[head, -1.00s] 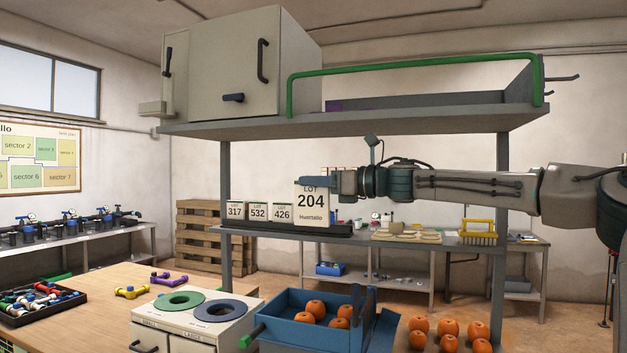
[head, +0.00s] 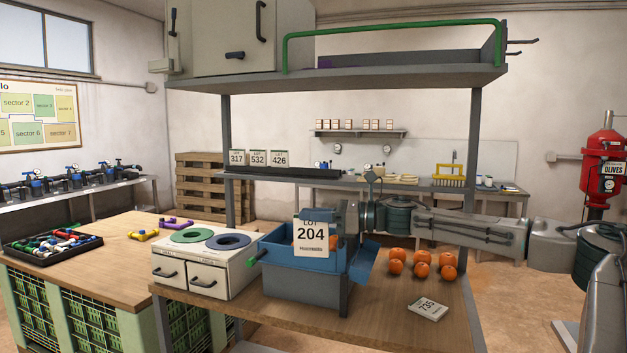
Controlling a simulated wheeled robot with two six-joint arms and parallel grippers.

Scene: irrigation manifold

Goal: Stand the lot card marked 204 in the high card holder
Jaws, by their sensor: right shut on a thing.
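The lot card marked 204 (head: 311,236) is a white upright card, facing me, in the right gripper (head: 336,222). The right gripper is shut on it, and its arm comes in from the right. The card hangs in front of the blue crate, lower than the dark card holder (head: 285,172) on the raised shelf and apart from it. That holder bears cards 317 (head: 237,158), 532 (head: 258,158) and 426 (head: 280,158) at its left; its right part looks empty. My left gripper is out of view.
A shelf post (head: 228,125) rises left of the cards. The upper shelf (head: 400,82) overhangs the holder.

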